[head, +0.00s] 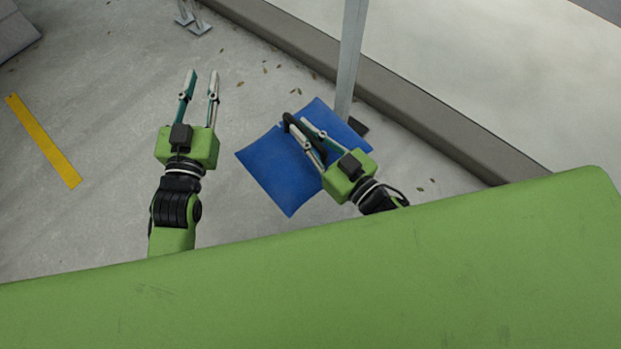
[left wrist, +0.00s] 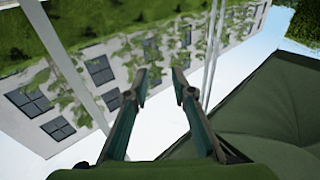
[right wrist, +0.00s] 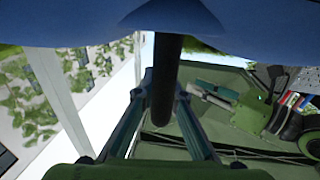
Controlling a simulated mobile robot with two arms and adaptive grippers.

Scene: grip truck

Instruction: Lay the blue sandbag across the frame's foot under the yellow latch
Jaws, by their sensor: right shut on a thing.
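The blue sandbag (head: 275,170) is by the base of a grey upright post (head: 351,55); it also shows across the top of the right wrist view (right wrist: 70,28). My right gripper (head: 300,125) is shut on the bag's black handle (right wrist: 167,70). A small dark piece (head: 360,128), perhaps the frame's foot, shows at the post's base beside the bag's right edge. I cannot tell whether the bag touches it or hangs above the ground. My left gripper (head: 203,73) is open and empty, left of the bag. I see no yellow latch.
A long low kerb (head: 415,115) runs behind the post to the right. A yellow strip (head: 43,140) is on the concrete at the left. Metal feet (head: 195,22) stand at the top left. The concrete between the strip and the bag is clear apart from leaves.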

